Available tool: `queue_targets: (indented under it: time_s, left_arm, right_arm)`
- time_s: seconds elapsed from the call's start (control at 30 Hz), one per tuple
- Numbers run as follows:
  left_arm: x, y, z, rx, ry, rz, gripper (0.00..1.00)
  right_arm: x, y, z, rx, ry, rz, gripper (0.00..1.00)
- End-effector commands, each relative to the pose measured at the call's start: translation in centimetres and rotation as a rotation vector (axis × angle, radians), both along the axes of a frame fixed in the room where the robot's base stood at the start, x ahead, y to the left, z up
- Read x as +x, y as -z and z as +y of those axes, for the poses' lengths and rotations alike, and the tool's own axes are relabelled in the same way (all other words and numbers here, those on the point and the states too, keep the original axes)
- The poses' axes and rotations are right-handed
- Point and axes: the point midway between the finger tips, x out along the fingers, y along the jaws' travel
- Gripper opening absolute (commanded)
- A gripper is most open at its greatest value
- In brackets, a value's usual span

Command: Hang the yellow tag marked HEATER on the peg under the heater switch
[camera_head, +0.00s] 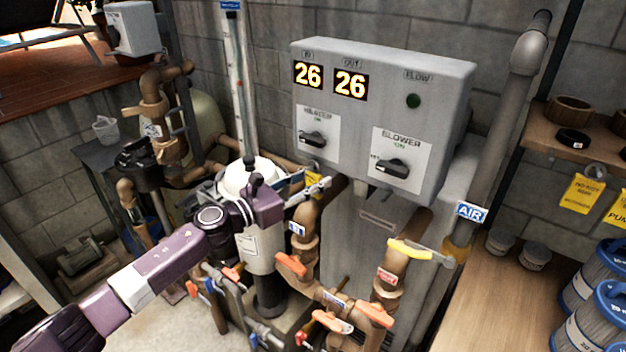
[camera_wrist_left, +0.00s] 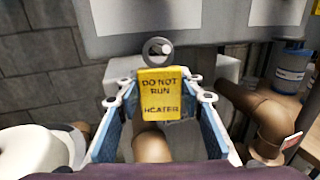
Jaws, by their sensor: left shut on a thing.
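The yellow HEATER tag (camera_wrist_left: 159,92), marked DO NOT RUN HEATER, is upright between the fingers of my left gripper (camera_wrist_left: 158,98) in the left wrist view. In the head view the left gripper (camera_head: 315,188) is just below the heater switch (camera_head: 314,139), and a small part of the yellow tag (camera_head: 312,180) shows there. I cannot make out the peg or tell whether the ring is around it. The right gripper is not in view.
The control box (camera_head: 445,125) also carries the blower switch (camera_head: 391,168). Brown pipes (camera_head: 308,225) with orange-handled valves stand below, close to the gripper. A white-topped tank (camera_head: 248,176) is beside the arm. Other yellow tags (camera_head: 582,194) hang by the right shelf.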

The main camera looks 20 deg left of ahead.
Motion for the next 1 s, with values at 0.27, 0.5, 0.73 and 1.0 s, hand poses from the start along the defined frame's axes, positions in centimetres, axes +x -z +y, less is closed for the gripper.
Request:
queue_targets:
  time_s: [0.27, 0.5, 0.73, 1.0]
  left_arm:
    - [0.0, 0.0, 0.0, 0.0, 0.0, 0.0, 0.53]
    - [0.0, 0.0, 0.0, 0.0, 0.0, 0.0, 0.55]
    - [-1.0, 0.2, 0.8, 0.0, -0.001, 0.002, 0.55]
    - [-4.9, 0.3, 3.5, 0.002, 0.0, 0.004, 0.55]
  right_arm:
    - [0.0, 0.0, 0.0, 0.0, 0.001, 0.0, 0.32]
    - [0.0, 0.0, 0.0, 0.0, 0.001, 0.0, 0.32]
    - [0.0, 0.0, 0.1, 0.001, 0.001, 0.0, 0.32]
    - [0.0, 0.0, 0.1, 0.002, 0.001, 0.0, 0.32]
